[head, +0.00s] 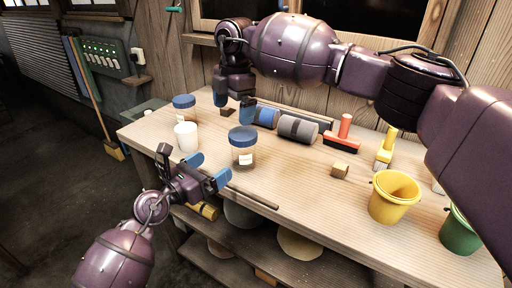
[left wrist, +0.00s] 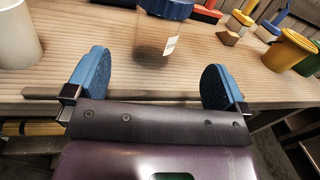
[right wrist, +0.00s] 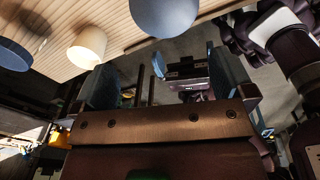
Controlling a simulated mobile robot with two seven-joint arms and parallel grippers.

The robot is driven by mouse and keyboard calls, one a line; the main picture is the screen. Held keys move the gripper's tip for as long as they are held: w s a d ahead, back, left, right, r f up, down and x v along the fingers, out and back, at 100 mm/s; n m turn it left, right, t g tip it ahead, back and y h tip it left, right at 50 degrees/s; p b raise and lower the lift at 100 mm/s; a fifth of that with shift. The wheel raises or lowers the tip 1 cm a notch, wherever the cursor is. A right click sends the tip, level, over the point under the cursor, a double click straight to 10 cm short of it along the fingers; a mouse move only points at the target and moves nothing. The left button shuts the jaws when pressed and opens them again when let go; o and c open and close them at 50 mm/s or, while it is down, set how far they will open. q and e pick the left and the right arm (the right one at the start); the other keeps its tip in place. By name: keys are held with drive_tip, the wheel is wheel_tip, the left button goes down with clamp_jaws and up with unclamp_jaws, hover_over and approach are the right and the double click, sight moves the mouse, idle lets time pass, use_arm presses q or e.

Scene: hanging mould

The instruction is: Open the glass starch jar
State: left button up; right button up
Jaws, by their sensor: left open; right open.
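A clear glass jar with a blue lid and a white label (head: 243,149) stands upright near the front edge of the wooden bench. A second blue-lidded jar (head: 184,106) stands further back left; I cannot read either label. My left gripper (head: 207,172) is open and empty at the front edge, pointing at the nearer jar, which shows beyond its fingers in the left wrist view (left wrist: 154,42). My right gripper (head: 234,99) is open and empty, above and behind the nearer jar, pointing down. The nearer jar's lid shows at the top of the right wrist view (right wrist: 163,12).
A white cup (head: 186,137) stands left of the nearer jar. A grey roll (head: 297,129), a blue roll (head: 267,117), a red-handled brush (head: 343,138), a wooden block (head: 339,171) and a yellow bucket (head: 394,198) lie right. A thin rod (head: 253,198) lies along the front edge.

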sight(235, 153)
drive_tip(key=shift+w+d+r+m+h, duration=0.1)
drive_tip(key=shift+w+d+m+h, duration=0.15)
drive_tip(key=shift+d, duration=0.25)
drive_tip(key=shift+w+d+r+m+h, duration=0.1)
drive_tip(key=shift+w+d+m+h, duration=0.15)
drive_tip(key=shift+d, duration=0.35)
use_arm(q)
drive_tip(key=shift+m, duration=0.4)
drive_tip(key=x, duration=0.7)
drive_tip(key=f+x, duration=0.1)
drive_tip(key=x, duration=0.3)
drive_tip(key=shift+w+d, duration=0.2)
drive_tip(key=shift+w, duration=0.05)
use_arm(e)
drive_tip(key=shift+s+f, duration=0.1)
use_arm(q)
drive_tip(key=c, duration=1.8)
use_arm(e)
drive_tip(key=shift+f, duration=4)
